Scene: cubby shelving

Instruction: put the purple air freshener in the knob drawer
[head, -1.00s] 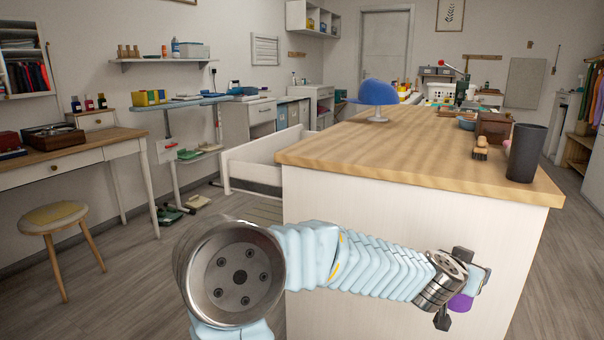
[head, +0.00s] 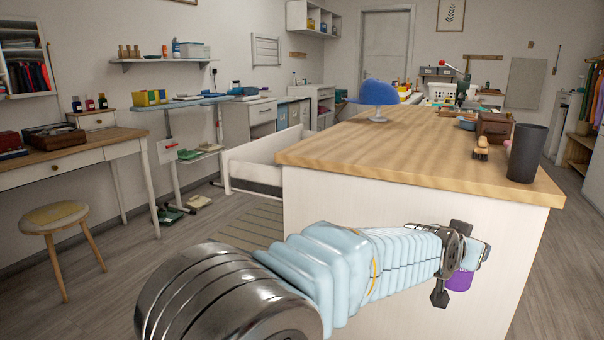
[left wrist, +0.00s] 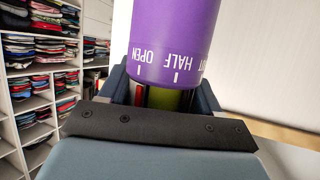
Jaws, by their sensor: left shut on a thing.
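The purple air freshener (head: 460,281) is held by my left gripper (head: 451,264), in front of the end panel of the wood-topped island. In the left wrist view the purple air freshener (left wrist: 174,40) fills the upper middle, with white "OPEN" and "HALF" lettering near its rim. My left gripper is shut on it; its fingertips are partly hidden. A white drawer (head: 258,163) stands pulled out from the island's left side; its knob does not show. A small drawer with a knob (head: 97,121) sits on the desk at the left. My right gripper is not in view.
The island top (head: 400,150) carries a blue cap (head: 377,93), a brush (head: 481,148) and a dark cup (head: 525,153). A stool (head: 55,217) stands at the left. Shelves of folded clothes (left wrist: 45,70) show in the left wrist view.

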